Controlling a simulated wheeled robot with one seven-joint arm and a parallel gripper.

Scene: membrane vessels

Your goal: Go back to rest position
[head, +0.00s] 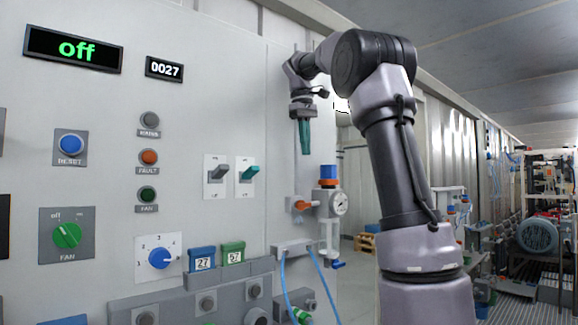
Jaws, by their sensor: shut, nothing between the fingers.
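My gripper (304,136) hangs from my raised arm near the right edge of the grey panel (230,110). Its teal fingers point down and are shut with nothing between them. It is above the pressure gauge and its orange-and-blue fitting, apart from them. My arm rises on the right and bends over at the top toward the panel.
The panel carries an "off" display (73,49), a green fan knob (67,235), a blue selector knob (160,258) and two toggle switches (216,174). A gauge (339,203) with pipework is below my gripper. An aisle with machinery (540,236) opens at right.

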